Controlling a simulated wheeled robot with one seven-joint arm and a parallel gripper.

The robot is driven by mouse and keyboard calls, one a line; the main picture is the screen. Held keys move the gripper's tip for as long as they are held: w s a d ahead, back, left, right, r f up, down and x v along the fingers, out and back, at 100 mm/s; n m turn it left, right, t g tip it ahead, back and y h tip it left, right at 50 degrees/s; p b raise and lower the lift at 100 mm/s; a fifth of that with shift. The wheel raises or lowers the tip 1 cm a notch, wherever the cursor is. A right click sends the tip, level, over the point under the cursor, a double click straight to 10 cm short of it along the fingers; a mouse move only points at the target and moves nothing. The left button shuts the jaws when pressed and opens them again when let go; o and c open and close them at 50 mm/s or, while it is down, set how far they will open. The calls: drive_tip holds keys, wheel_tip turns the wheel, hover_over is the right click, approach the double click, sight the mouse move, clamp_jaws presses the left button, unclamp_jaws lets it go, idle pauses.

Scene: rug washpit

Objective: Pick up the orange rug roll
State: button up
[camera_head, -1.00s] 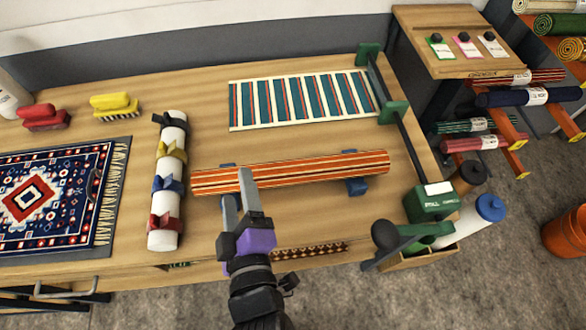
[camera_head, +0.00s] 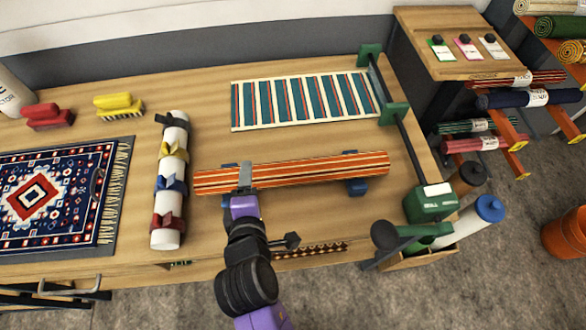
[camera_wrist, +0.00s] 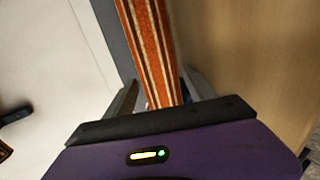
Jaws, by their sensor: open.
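The orange rug roll (camera_head: 320,169), with cream and dark stripes, lies across two blue supports (camera_head: 355,187) on the wooden table. My gripper (camera_head: 244,178) is at the roll's left part, its grey fingers reaching over the roll near the left support. In the wrist view the orange rug roll (camera_wrist: 150,45) runs between the open fingers (camera_wrist: 160,98), one finger on each side. The lower ends of the fingers are partly hidden, and I cannot tell whether they touch the roll.
A green-ended metal bar (camera_head: 405,135) and a green box (camera_head: 430,203) are at the right table edge. A patterned blue rug (camera_head: 60,195) lies far left.

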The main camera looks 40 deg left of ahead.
drive_tip(key=shift+x, duration=1.1)
clamp_jaws()
drive_tip(key=shift+a+r, duration=0.1)
drive_tip(key=shift+r, duration=0.1)
